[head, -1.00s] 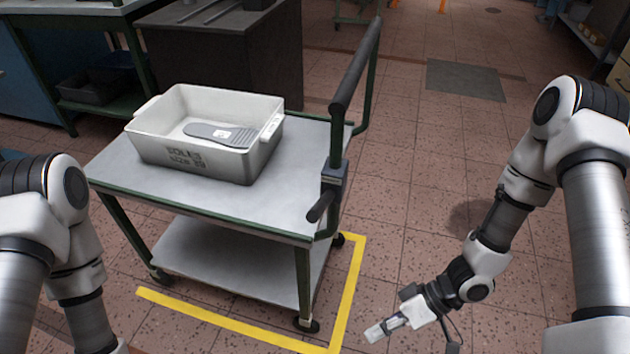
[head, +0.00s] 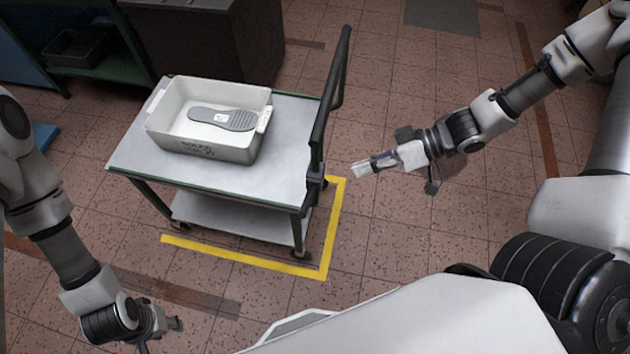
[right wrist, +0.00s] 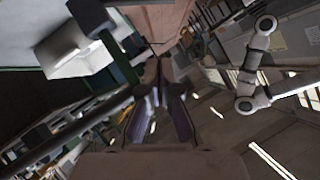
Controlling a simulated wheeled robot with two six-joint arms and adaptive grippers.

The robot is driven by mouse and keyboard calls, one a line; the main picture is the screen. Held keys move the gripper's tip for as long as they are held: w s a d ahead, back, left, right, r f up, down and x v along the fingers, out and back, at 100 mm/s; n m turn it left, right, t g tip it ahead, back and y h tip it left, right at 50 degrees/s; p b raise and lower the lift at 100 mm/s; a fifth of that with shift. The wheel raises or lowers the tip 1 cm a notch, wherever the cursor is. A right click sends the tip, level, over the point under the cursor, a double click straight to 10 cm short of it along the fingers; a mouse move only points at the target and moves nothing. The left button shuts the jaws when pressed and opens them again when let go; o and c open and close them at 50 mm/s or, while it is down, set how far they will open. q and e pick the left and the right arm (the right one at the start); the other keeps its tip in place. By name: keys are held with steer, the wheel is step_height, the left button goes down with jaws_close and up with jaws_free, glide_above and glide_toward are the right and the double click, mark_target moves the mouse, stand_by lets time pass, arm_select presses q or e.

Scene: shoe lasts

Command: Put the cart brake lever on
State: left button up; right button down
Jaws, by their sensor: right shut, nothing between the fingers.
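The cart (head: 230,172) has a grey top and a dark push handle (head: 328,105) along its right side. The brake's dark housing (head: 316,172) sits low on the handle post, and the short dark lever (head: 307,200) appears to slope down from it. Its exact angle is too small to tell. My right gripper (head: 358,168) is shut and empty, a little right of the housing and apart from it. Its fingers (right wrist: 160,115) also show in the right wrist view, with the handle bar (right wrist: 85,130) to their left. My left gripper (head: 177,324) is low at the left, away from the cart.
A white crate (head: 160,112) with a grey sole (head: 222,118) inside stands on the cart. Yellow floor tape (head: 245,262) runs along the cart's front and right. A dark cabinet (head: 200,45) and a green-framed bench (head: 105,65) stand behind. The floor right of the cart is clear.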

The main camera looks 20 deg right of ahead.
steer(key=shift+w+f, duration=0.1)
steer(key=shift+f, duration=0.1)
steer(key=b, duration=0.5)
glide_above(308, 200)
steer(key=d, duration=0.3)
step_height(308, 200, down, 5)
steer(key=f, duration=0.1)
steer(key=s+a+f, duration=0.1)
steer(key=f, duration=0.1)
steer(key=shift+s+a+p, duration=0.3)
steer(key=shift+a+p, duration=0.1)
steer(key=shift+f, duration=0.1)
